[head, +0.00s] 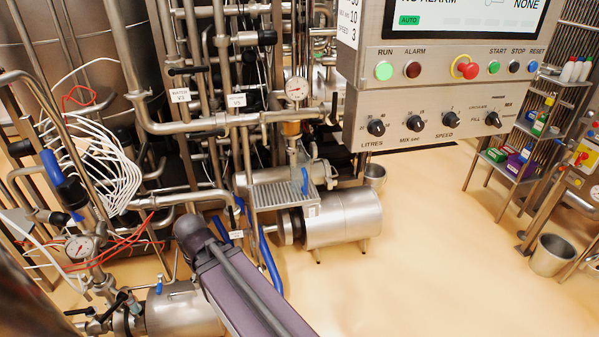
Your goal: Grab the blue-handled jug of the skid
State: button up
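A small jug-like vessel with a blue upright handle (305,181) stands at the right end of a small grated metal shelf (270,196), left of the picture's middle. Its body is pale and hard to make out against the pipes. It is below a pressure gauge and a brass-coloured fitting (291,128). My purple-grey arm link rises from the bottom edge, left of and below the shelf. My gripper does not show, and nothing visible of my arm touches the jug.
A steel motor or pump cylinder (342,217) sits under the shelf. Pipes and valves crowd the left. A control panel (440,110) hangs above right. A bottle rack (515,150) and a steel bucket (552,254) stand at the right. The centre-right floor (440,260) is clear.

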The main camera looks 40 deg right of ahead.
aim_at(301, 163)
jog(key=z, duration=1.1)
jog(key=k, duration=1.35)
jog(key=z, duration=0.55)
jog(key=i, duration=1.35)
jog(key=z, duration=0.05)
